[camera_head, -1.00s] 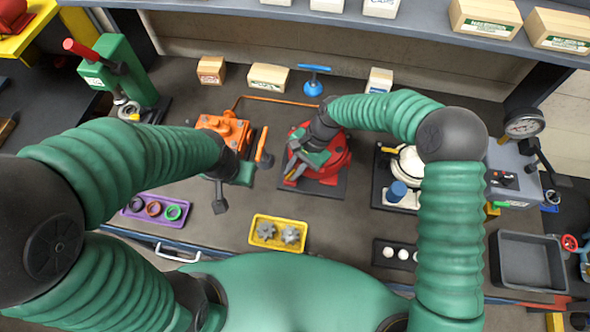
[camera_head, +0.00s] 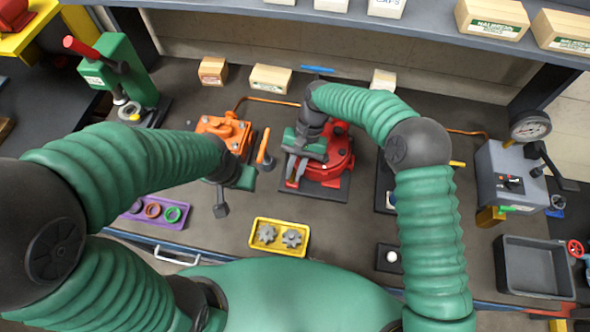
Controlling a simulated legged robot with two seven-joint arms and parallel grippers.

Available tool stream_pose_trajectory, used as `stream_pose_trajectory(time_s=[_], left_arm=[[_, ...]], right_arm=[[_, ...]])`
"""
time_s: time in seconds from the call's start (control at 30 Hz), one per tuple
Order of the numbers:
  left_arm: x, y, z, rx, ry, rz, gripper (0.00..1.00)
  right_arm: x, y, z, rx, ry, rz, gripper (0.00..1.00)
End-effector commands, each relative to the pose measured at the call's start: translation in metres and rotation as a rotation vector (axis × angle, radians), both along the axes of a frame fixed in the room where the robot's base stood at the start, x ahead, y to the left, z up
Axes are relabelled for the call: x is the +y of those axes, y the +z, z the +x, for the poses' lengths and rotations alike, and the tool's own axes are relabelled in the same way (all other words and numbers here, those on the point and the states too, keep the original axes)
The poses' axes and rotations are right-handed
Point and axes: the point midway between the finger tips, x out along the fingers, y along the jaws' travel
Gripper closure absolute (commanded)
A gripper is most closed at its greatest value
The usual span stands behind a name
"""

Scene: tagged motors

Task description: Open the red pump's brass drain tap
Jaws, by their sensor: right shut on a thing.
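The red pump (camera_head: 341,158) stands on its dark base plate in the middle of the bench. My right gripper (camera_head: 294,174) reaches down at the pump's left front side. Its grey fingers are shut at the spot where the brass drain tap would be. The tap itself is hidden by the fingers and the green gripper body. My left gripper (camera_head: 222,205) hangs in front of the orange pump (camera_head: 228,130), apart from the red pump. Its fingers are mostly hidden, so its opening cannot be told.
A yellow tray (camera_head: 279,237) with gears lies in front of the red pump. A purple tray (camera_head: 155,209) with rings is at left. My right arm covers most of the white pump's place. A grey gauge box (camera_head: 503,180) and an empty grey bin (camera_head: 535,268) stand at right.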

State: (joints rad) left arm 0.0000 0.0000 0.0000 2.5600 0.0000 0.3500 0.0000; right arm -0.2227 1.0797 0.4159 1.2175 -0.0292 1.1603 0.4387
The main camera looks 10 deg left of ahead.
Motion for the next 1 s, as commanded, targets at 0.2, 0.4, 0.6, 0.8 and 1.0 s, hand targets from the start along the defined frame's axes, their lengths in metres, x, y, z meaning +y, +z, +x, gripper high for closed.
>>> stream_pose_trajectory(time_s=[0.2, 0.4, 0.6, 0.8, 1.0], left_arm=[[0.0, -0.0006, -0.0001, 0.0, 0.0, 0.0, 0.64], [0.0, -0.0007, 0.0, 0.0, 0.0, 0.0, 0.64], [0.0, -0.0005, 0.0, 0.0, 0.0, 0.0, 0.64], [0.0, -0.0003, 0.0, 0.0, 0.0, 0.0, 0.64], [0.0, 0.0027, 0.0, 0.0, 0.0, 0.0, 0.64]], right_arm=[[0.001, -0.0033, -0.0056, 0.013, 0.01, -0.002, 1.0], [0.0008, -0.0035, -0.0057, 0.014, 0.009, -0.002, 0.78], [0.0002, -0.0024, -0.0031, 0.009, 0.006, -0.002, 0.65], [-0.0003, -0.0019, -0.0014, 0.006, 0.004, -0.001, 0.65], [-0.0018, 0.0002, -0.0002, 0.003, -0.042, -0.001, 0.65]])
